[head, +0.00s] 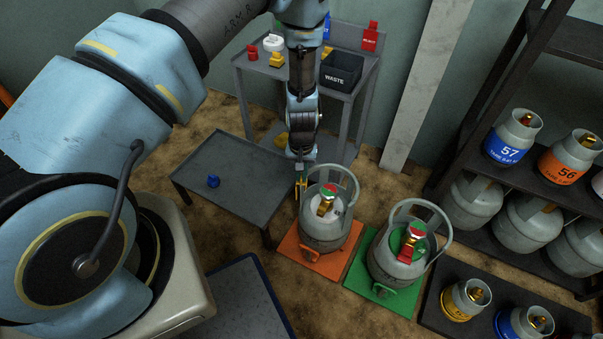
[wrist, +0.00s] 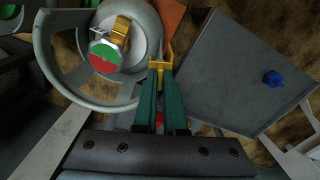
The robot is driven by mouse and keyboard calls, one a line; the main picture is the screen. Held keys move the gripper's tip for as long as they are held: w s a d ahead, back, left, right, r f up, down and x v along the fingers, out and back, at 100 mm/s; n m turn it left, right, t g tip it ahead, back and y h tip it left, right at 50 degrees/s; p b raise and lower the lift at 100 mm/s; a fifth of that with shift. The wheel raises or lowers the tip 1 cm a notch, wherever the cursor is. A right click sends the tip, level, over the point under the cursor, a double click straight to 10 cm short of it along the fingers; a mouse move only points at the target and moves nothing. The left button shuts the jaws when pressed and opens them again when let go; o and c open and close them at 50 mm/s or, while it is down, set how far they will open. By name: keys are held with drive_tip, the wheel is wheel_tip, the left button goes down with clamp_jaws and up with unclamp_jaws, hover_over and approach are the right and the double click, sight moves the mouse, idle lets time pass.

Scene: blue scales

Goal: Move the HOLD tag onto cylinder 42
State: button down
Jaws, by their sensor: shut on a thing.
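My gripper (head: 300,186) is beside the left rim of a grey cylinder (head: 325,235) on the orange scale (head: 305,262). In the wrist view its green fingers (wrist: 160,85) are shut on a small yellow piece (wrist: 161,62), close to that cylinder's collar (wrist: 122,103). I cannot read any wording on this piece. The cylinder has a brass valve and a red-and-green dial (wrist: 104,57). A second grey cylinder (head: 385,262) stands on the green scale (head: 365,292), with a red tag-like piece (head: 408,246) at its valve. No 42 or HOLD lettering is legible.
A low grey table (head: 235,175) with a blue object (head: 213,181) is left of the cylinders. Behind stands a bench (head: 300,72) with a WASTE bin (head: 341,71) and a red piece (head: 370,36). A shelf with labelled cylinders (head: 510,140) is at right.

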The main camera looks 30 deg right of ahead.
drive_tip(key=c, duration=0.9)
unclamp_jaws()
drive_tip(key=shift+r, duration=0.15)
drive_tip(key=shift+r+p, duration=2.7)
drive_tip(key=shift+r, duration=0.95)
